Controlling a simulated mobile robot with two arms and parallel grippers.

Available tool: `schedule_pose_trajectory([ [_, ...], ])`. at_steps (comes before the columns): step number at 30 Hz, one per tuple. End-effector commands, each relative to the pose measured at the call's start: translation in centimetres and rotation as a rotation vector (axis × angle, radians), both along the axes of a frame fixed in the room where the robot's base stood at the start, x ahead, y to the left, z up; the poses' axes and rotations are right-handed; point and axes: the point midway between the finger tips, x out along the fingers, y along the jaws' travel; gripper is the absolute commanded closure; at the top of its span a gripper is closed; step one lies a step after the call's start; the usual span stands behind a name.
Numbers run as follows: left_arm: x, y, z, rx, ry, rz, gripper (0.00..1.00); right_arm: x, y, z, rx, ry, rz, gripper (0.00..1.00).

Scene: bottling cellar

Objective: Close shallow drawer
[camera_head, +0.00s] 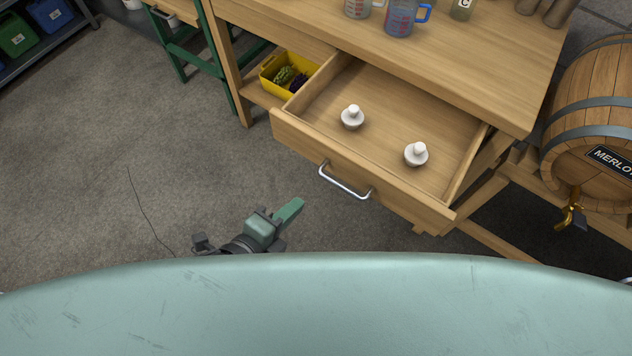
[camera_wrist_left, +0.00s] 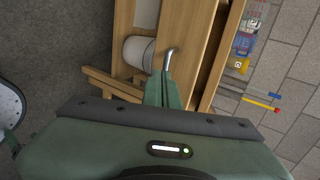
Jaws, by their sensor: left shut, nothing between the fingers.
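The shallow wooden drawer (camera_head: 345,165) stands pulled out from under the workbench in the head view. Its front carries a metal bar handle (camera_head: 345,182). Two white knobbed stoppers, one on the left (camera_head: 352,118) and one on the right (camera_head: 416,155), stand inside it. My left gripper (camera_head: 298,205) is shut and empty, in front of the drawer front and a little left of the handle. In the left wrist view, the green fingers (camera_wrist_left: 162,80) point toward the handle (camera_wrist_left: 170,60); whether they touch it I cannot tell. My right gripper is not in view.
The workbench top (camera_head: 440,50) holds measuring jugs (camera_head: 402,18) and a small labelled bottle (camera_head: 461,9). A yellow bin (camera_head: 283,76) sits on the shelf left of the drawer. A Merlot barrel (camera_head: 590,120) stands at the right. Floor left of the drawer is clear.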

Motion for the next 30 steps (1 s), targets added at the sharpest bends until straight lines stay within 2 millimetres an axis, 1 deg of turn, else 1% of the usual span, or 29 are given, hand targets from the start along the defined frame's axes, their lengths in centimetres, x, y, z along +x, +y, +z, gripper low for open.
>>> schedule_pose_trajectory([
  [1,1.0,-0.6,-0.5,-0.001,-0.004,0.003,1.00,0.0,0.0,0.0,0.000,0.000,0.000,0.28],
  [6,3.5,-2.5,-2.1,-0.001,-0.003,0.002,1.00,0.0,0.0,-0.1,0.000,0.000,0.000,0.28],
  [12,5.8,-4.1,-2.8,0.001,-0.002,0.000,1.00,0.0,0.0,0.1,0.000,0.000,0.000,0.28],
  [18,6.6,-4.7,-3.0,0.000,0.000,0.000,1.00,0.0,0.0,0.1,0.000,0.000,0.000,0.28],
  [30,6.7,-4.8,-3.0,0.000,0.000,0.000,1.00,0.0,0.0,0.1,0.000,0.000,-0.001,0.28],
])
